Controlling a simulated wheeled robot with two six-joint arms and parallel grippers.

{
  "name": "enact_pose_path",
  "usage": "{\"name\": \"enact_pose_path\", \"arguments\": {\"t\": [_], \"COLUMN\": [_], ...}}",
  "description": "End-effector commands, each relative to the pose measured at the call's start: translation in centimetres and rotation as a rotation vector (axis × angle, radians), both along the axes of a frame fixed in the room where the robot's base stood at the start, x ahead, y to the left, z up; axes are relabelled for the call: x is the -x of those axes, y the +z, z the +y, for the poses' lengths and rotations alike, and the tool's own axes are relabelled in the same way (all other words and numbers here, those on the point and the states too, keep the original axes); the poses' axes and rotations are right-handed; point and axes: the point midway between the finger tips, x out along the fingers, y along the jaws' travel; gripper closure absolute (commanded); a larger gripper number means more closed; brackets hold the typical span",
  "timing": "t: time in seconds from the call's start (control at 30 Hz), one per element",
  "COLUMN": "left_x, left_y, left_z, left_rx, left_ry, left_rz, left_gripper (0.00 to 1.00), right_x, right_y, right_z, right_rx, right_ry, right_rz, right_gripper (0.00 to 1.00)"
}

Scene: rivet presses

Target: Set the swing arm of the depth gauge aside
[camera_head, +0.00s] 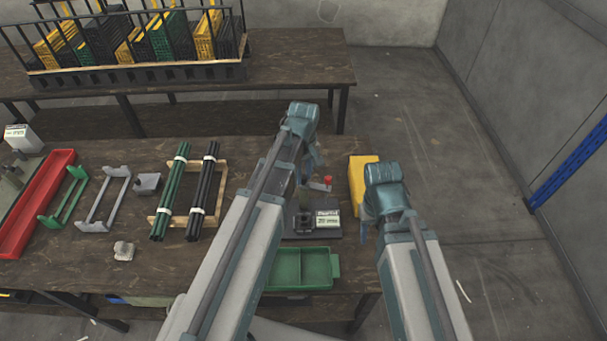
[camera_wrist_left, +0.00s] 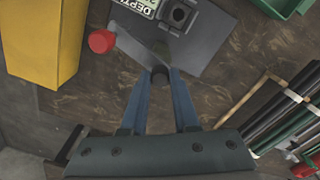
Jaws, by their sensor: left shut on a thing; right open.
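The depth gauge has a dark grey base (camera_head: 300,236) with a label (camera_head: 328,219) and a block with a round hole (camera_wrist_left: 180,14), seen in the left wrist view. Its swing arm (camera_wrist_left: 132,48) is a grey bar with a red knob (camera_wrist_left: 101,41) at one end. The red knob also shows in the head view (camera_head: 328,180). My left gripper (camera_wrist_left: 160,76) is shut on the swing arm, at the end away from the knob. In the head view my left arm hides part of the gauge. My right gripper (camera_head: 368,212) is open, right of the gauge.
A yellow box (camera_head: 357,190) stands beside my right gripper. A green divided tray (camera_head: 334,267) lies at the table's front. Dark and green rods (camera_head: 205,180) lie on a wooden rack to the left. Bare tabletop (camera_head: 130,265) shows at front left.

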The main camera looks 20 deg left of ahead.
Motion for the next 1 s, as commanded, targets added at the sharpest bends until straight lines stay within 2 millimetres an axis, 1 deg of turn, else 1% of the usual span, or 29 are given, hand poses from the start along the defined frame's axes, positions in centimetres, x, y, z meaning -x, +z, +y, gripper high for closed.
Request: {"name": "enact_pose_path", "arguments": {"t": [0.3, 0.77, 0.8, 0.93, 1.0], "left_x": [0.01, 0.01, 0.01, 0.0, 0.0], "left_y": [-0.01, -0.01, -0.01, 0.0, 0.0], "left_z": [0.0, 0.0, 0.0, 0.0, 0.0], "left_rx": [0.0, 0.0, 0.0, 0.0, 0.0], "left_ry": [0.076, 0.086, 0.086, 0.085, 0.085], "left_rz": [0.0, 0.0, 0.0, 0.0, 0.0], "left_gripper": [1.0, 1.0, 0.64, 0.41, 0.41], "right_x": [0.0, 0.0, 0.0, 0.0, 0.0], "right_y": [-0.01, -0.01, -0.01, 0.0, 0.0], "right_z": [0.0, 0.0, 0.0, 0.0, 0.0], "right_rx": [0.0, 0.0, 0.0, 0.0, 0.0], "right_ry": [0.0, 0.0, 0.0, 0.0, 0.0], "right_rz": [0.0, 0.0, 0.0, 0.0, 0.0], "right_gripper": [0.5, 0.5, 0.5, 0.5, 0.5]}}
